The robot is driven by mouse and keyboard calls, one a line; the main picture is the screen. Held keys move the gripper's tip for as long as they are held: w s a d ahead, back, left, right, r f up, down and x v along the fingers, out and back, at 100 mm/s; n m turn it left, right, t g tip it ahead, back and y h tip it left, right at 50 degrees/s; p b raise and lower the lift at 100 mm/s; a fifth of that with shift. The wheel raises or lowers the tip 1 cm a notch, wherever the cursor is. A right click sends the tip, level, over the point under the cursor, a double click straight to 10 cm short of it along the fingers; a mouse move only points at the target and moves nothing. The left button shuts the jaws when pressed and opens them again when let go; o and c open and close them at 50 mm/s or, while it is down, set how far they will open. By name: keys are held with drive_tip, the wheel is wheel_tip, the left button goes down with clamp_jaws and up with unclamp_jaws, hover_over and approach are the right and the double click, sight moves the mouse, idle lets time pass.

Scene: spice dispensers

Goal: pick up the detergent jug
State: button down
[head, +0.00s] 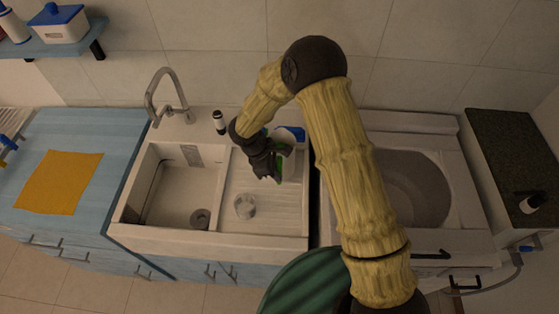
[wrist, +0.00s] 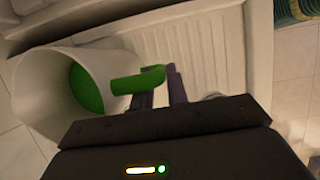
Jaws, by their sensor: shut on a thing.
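The detergent jug appears as a white body with green parts beside my gripper in the head view (head: 288,167). In the wrist view the white jug body (wrist: 35,100) is at the left, tilted in the picture, with a round green face and a green bar sticking out to the right. My gripper (head: 270,174) is over the sink's ribbed drainboard. Its dark fingers (wrist: 163,88) in the wrist view are shut on the green bar. The forearm and wrist hide part of the jug in the head view, and I cannot tell whether its base touches the drainboard.
A clear cup (head: 245,206) stands on the drainboard (head: 285,218). The sink basin (head: 180,190) is left, with a tall faucet (head: 160,95) behind. A small dark-capped dispenser (head: 219,122) and a blue-topped item (head: 290,133) are near the wall.

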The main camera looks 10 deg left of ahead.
drive_tip(key=shift+r, duration=0.2)
wheel_tip(320, 180, up, 10)
drive_tip(key=b, duration=0.2)
drive_tip(key=shift+f+b, duration=0.2)
drive_tip(key=shift+b, duration=0.1)
idle(0.6)
drive_tip(key=shift+w, duration=0.1)
idle(0.6)
